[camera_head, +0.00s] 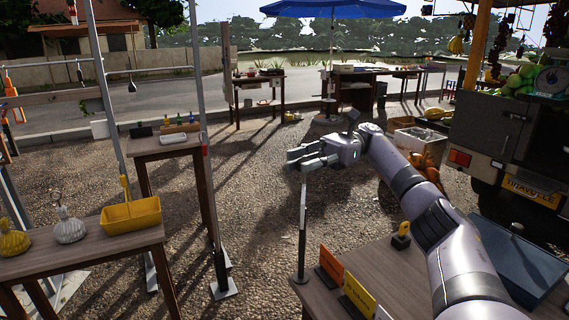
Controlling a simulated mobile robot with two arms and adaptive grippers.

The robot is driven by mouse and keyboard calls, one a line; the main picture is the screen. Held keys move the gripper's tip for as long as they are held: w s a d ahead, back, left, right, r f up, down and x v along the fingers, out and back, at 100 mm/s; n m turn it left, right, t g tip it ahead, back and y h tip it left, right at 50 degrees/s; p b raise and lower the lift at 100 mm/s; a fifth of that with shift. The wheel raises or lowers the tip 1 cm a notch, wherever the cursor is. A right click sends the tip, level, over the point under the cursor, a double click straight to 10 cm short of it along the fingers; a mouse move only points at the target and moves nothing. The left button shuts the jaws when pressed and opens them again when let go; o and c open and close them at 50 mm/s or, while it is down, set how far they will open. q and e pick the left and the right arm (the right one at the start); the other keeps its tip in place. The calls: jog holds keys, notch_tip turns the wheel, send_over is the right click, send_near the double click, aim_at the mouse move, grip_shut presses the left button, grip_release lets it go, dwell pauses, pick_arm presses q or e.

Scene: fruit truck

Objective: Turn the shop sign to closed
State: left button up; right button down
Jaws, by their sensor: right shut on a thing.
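My right gripper (296,157) reaches in from the right and is shut at the top of the shop sign (303,208). The sign shows as a thin, pale upright strip, seen nearly edge-on, so its lettering cannot be read. It stands on a thin post at the left corner of the wooden table (385,262). The exact contact between the fingers and the sign is too small to tell. My left gripper is not in view.
On the near table are orange and yellow cards (358,295), a small yellow item (401,236) and a blue-grey case (515,257). A left table holds a yellow basket (131,214) and bottles. A truck (500,130) stands right. Gravel between the tables is open.

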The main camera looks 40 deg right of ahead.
dwell(0.3)
jog(key=c, duration=1.3)
grip_release()
jog(key=shift+r, duration=5)
